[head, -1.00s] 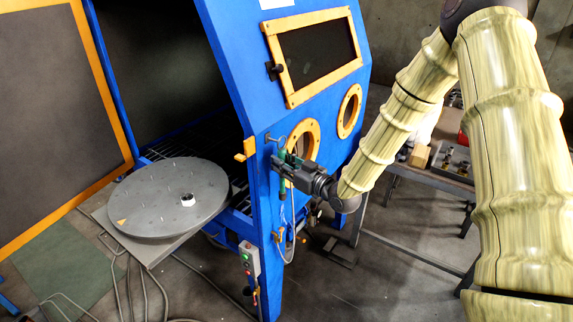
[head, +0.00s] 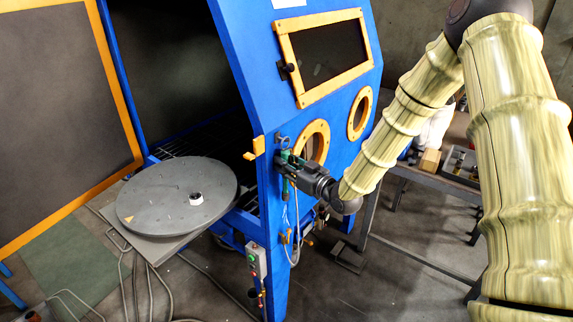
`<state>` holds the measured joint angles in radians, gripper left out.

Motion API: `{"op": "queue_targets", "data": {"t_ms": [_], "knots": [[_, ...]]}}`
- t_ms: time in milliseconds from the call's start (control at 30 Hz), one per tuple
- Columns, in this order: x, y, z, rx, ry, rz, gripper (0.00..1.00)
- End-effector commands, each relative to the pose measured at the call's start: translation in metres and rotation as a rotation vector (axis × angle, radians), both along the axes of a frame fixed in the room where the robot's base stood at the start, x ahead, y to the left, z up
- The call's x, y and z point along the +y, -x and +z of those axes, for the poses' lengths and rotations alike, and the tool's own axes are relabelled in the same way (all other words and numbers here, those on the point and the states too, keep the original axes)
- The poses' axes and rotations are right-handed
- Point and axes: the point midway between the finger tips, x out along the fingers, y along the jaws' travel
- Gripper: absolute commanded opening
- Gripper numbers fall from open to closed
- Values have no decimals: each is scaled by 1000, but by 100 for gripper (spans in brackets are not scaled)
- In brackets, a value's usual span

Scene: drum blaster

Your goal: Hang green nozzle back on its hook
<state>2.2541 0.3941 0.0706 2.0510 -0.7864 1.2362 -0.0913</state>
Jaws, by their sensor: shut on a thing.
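The green nozzle (head: 285,187) is upright against the front of the blue cabinet (head: 268,222), left of the round orange-framed port. My gripper (head: 284,164) is shut on it from the right and hides its middle part. A grey hose (head: 297,225) loops down below the nozzle. The hook (head: 283,140) shows as a small dark loop on the cabinet front, just above the nozzle's top. I cannot tell whether the nozzle touches the hook.
A grey round turntable (head: 180,197) stands out at the left beside the open orange-edged door (head: 60,115). A control box (head: 256,262) is mounted low on the cabinet post. A workbench (head: 430,178) with a small box stands behind my arm.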

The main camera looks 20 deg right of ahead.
Motion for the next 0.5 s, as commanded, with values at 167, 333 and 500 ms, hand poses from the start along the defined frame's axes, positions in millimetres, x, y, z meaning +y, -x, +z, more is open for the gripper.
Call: {"op": "queue_targets", "data": {"t_ms": [167,333,500], "knots": [[0,0,0,-1,0,0,0],[0,0,0,-1,0,0,0],[0,0,0,0,0,0,47]]}}
